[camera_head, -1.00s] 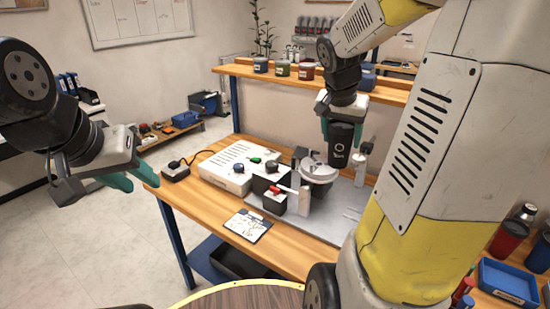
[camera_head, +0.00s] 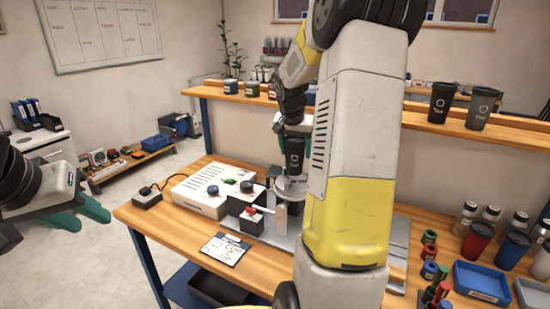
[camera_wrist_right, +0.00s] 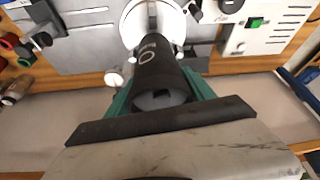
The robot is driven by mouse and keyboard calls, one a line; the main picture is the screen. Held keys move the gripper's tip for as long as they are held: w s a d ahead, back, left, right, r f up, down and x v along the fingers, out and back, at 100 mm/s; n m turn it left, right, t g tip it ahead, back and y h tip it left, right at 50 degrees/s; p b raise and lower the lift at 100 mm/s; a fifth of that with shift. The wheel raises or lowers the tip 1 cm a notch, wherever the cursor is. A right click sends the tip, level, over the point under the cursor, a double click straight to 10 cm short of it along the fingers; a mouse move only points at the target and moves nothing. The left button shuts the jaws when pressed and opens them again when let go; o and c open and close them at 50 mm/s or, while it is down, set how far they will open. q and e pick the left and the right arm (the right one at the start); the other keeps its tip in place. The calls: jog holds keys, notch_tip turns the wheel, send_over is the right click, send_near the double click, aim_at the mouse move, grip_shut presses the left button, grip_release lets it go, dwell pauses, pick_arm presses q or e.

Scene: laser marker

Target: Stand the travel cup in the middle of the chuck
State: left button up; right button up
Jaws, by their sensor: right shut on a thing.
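My right gripper (camera_head: 293,132) is shut on a black travel cup (camera_head: 294,152) with a pale ring logo, held upright. In the right wrist view the cup (camera_wrist_right: 156,72) lies between the teal fingers (camera_wrist_right: 160,98). The round silver chuck (camera_head: 288,188) is directly below the cup in the head view. In the wrist view the cup's far end overlaps the pale chuck disc (camera_wrist_right: 134,20). Whether the cup's base touches the chuck cannot be told. My left gripper (camera_head: 82,214) is open and empty at the left, away from the bench.
A clipboard (camera_head: 225,248) lies in front. My right arm hides the bench's middle. Other cups (camera_head: 441,102) stand on the shelf; bottles and blue trays (camera_head: 482,281) fill the right.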

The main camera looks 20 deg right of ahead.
aim_at(293, 140)
jog(key=shift+w+d+f, duration=0.1)
jog(key=shift+w, duration=0.15)
jog(key=shift+f, duration=1.65)
jog(key=o, duration=0.8)
jog(key=shift+f, duration=0.15)
jog(key=v, duration=1.1)
jog(key=shift+r, duration=0.4)
jog(key=s+a+n+t+y, duration=0.1)
jog(key=s+a+n, duration=0.2)
jog(key=s+a, duration=0.3)
jog(key=s+a+r+n+y, duration=0.1)
jog(key=s+a+n+y, duration=0.1)
jog(key=s+a, duration=0.5)
jog(key=s+a+n+t+y, duration=0.1)
jog(key=s+a+n+y, duration=0.1)
jog(key=s+a, duration=0.4)
jog(key=shift+s+a+r+n+t, duration=0.1)
jog(key=shift+s+n, duration=0.15)
jog(key=shift+s, duration=0.45)
jog(key=shift+s+a+n+t, duration=0.15)
jog(key=shift+s+n, duration=0.15)
jog(key=shift+s, duration=0.45)
jog(key=shift+s+a+r+n+t, duration=0.1)
jog(key=shift+s+n, duration=0.15)
jog(key=shift+s, duration=0.45)
